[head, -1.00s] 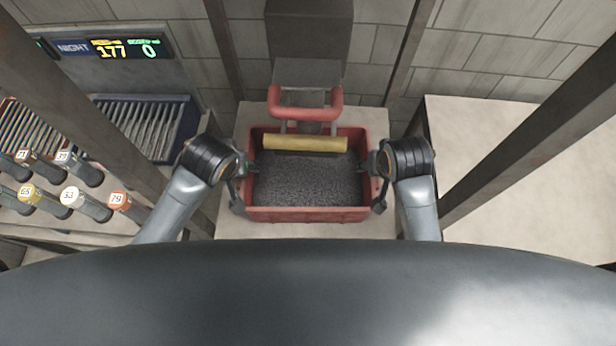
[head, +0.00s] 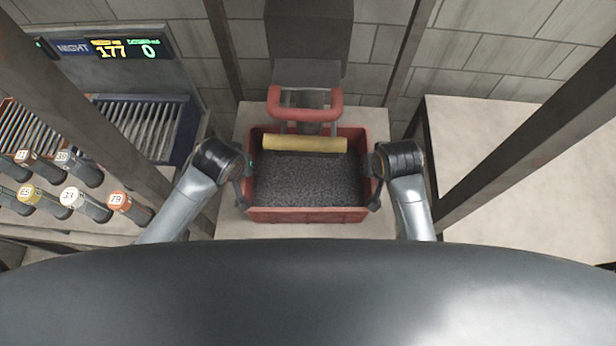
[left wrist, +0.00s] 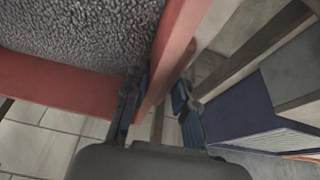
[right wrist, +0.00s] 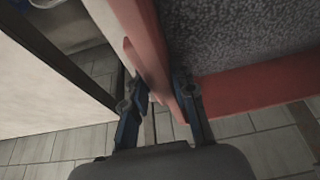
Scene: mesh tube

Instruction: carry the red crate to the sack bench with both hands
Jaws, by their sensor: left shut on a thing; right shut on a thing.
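The red crate (head: 307,215), filled with dark grey granules (head: 305,182), sits level in the middle of the head view, over a pale surface (head: 290,230). My left gripper (head: 246,182) is shut on its left side wall, which shows between the fingers in the left wrist view (left wrist: 160,95). My right gripper (head: 372,182) is shut on its right side wall, between the fingers in the right wrist view (right wrist: 160,95). A pale-topped bench (head: 500,150) stands at the right; I cannot tell whether it is the sack bench.
A dark machine with a red bar (head: 305,112) and yellow roller (head: 304,144) stands at the crate's back edge. Slanting posts (head: 85,115) (head: 530,150) flank both sides. A rack of numbered rollers (head: 70,198) and a slatted tray (head: 150,128) are at left.

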